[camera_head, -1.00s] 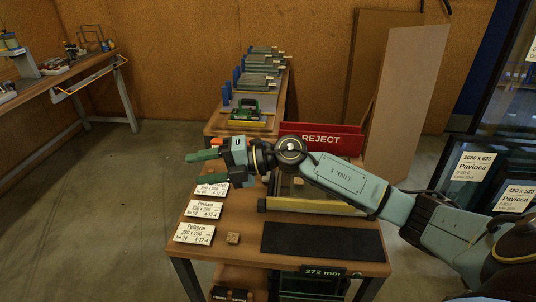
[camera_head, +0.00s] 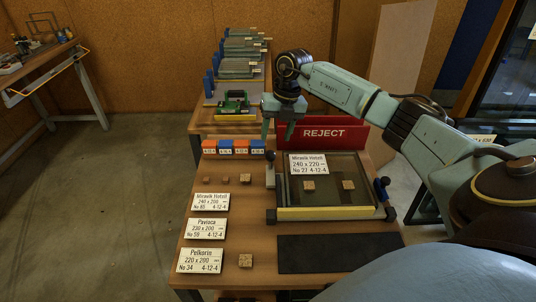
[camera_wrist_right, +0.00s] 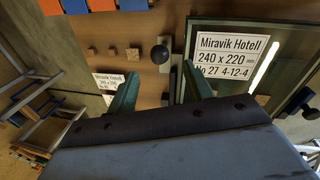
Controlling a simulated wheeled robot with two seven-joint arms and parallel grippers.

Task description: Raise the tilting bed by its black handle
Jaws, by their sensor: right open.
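The tilting bed (camera_head: 325,213) lies flat on the wooden table, a dark glass-like panel in a frame with a yellow front bar. Its black handle, a round knob (camera_head: 270,156) on a short lever, stands at the bed's left side. In the right wrist view the black knob (camera_wrist_right: 159,54) shows between and just beyond the fingertips. My right gripper (camera_head: 277,138) points down just above the knob, open and empty, with its teal fingers (camera_wrist_right: 160,82) apart. I cannot tell any contact. My left gripper is out of view.
A white card (camera_head: 315,164) and two wooden blocks lie on the bed. A red REJECT bin (camera_head: 322,133) stands behind it. Several label cards (camera_head: 206,229), small blocks and orange-blue boxes (camera_head: 240,147) are to the left. A dark mat (camera_head: 330,252) lies in front.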

